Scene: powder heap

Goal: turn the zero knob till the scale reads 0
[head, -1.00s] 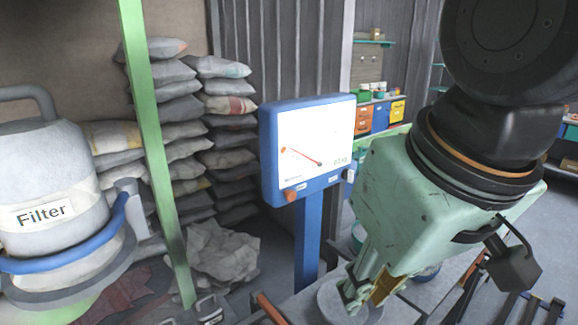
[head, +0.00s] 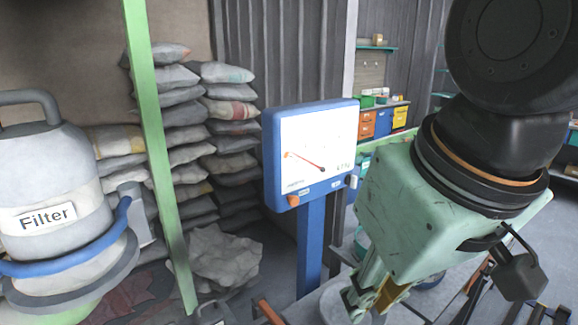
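The scale's display (head: 318,143) is a white face in a blue frame on a blue post, left of my gripper. A red needle (head: 306,162) slants down to the right across the face.
A green post (head: 157,150) stands left of the scale. Stacked sacks (head: 225,110) are behind it, with a crumpled white sack (head: 224,258) below. A tank labelled Filter (head: 45,190) fills the left. Shelves with coloured bins (head: 383,122) stand at the back.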

